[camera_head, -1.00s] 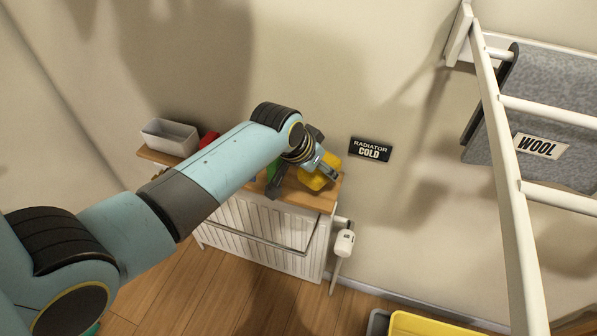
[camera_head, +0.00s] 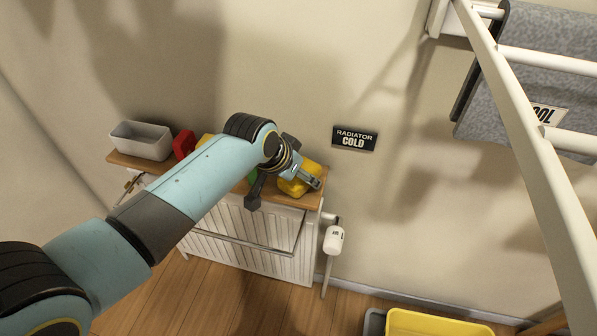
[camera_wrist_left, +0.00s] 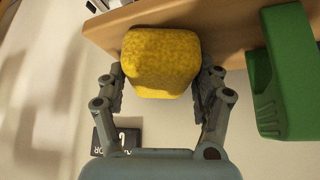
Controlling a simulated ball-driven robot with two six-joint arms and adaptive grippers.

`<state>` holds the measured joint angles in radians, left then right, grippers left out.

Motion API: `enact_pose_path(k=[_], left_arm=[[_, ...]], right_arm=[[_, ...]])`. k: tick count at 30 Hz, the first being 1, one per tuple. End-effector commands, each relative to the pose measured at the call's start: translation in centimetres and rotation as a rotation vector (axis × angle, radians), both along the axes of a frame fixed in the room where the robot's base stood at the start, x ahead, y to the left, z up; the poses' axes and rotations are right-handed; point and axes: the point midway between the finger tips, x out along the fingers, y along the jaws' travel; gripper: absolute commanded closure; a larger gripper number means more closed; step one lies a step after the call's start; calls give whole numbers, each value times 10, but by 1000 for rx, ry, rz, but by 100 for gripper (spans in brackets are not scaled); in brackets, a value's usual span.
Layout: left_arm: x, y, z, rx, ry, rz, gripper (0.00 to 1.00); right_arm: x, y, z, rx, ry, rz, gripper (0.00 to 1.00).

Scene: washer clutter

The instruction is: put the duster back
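A yellow, rough-textured block (camera_head: 300,180), perhaps the duster, is at the right end of the wooden shelf (camera_head: 140,163) above the radiator. It also shows in the left wrist view (camera_wrist_left: 162,62), between the two fingers of my left gripper (camera_wrist_left: 160,88). The fingers lie close along both its sides; whether they press on it I cannot tell. Whether the block rests on the shelf or is just above it is also unclear. In the head view my left gripper (camera_head: 288,184) partly covers the block. My right gripper is not in view.
A grey bin (camera_head: 140,140), a red object (camera_head: 184,145) and a partly hidden yellow object (camera_head: 206,139) are on the shelf. A green object (camera_wrist_left: 286,75) is close beside my left gripper. A white rack (camera_head: 540,155) holds grey cloth at right; a yellow tub (camera_head: 430,324) is below.

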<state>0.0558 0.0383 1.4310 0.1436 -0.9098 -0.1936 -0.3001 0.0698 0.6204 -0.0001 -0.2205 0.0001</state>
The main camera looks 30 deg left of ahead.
Motion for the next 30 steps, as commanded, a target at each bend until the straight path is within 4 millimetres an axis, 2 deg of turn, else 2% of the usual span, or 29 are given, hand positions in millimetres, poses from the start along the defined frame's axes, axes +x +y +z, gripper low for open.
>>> enact_pose_path(k=[3, 10, 13, 17, 24, 30], left_arm=[[0, 0, 0, 0, 0, 0, 18], [0, 0, 1, 0, 0, 0, 18], [-2, 0, 7, 0, -1, 0, 18], [-13, 2, 26, 0, -2, 0, 18], [-43, 7, 73, 1, -2, 0, 18], [-59, 9, 97, 1, -1, 0, 18]], right_arm=[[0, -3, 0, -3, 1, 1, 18], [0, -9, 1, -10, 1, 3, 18], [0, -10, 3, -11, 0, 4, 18], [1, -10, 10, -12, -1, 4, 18], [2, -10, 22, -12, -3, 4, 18], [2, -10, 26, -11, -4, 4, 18]])
